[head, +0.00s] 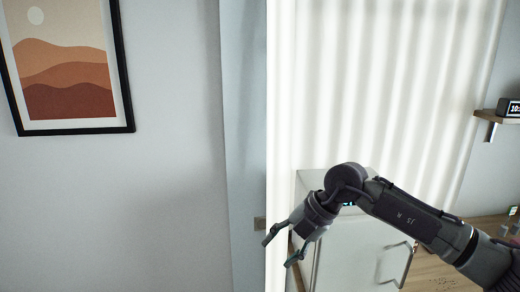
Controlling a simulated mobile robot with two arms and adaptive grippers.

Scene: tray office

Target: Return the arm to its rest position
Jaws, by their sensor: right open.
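My right arm comes in from the lower right edge and reaches up and to the left, then bends down at the wrist. Its gripper (280,251) hangs in the air with its two fingers spread apart and nothing between them. It shows in front of the curtain edge and the left side of a white cabinet. My left arm and gripper are not in view.
The white cabinet (345,254) with a metal handle stands behind my right arm. A wooden surface (432,275) lies at the lower right. A shelf (490,116) holds a digital clock (508,107). A framed picture (65,78) hangs on the left wall. The left side is clear.

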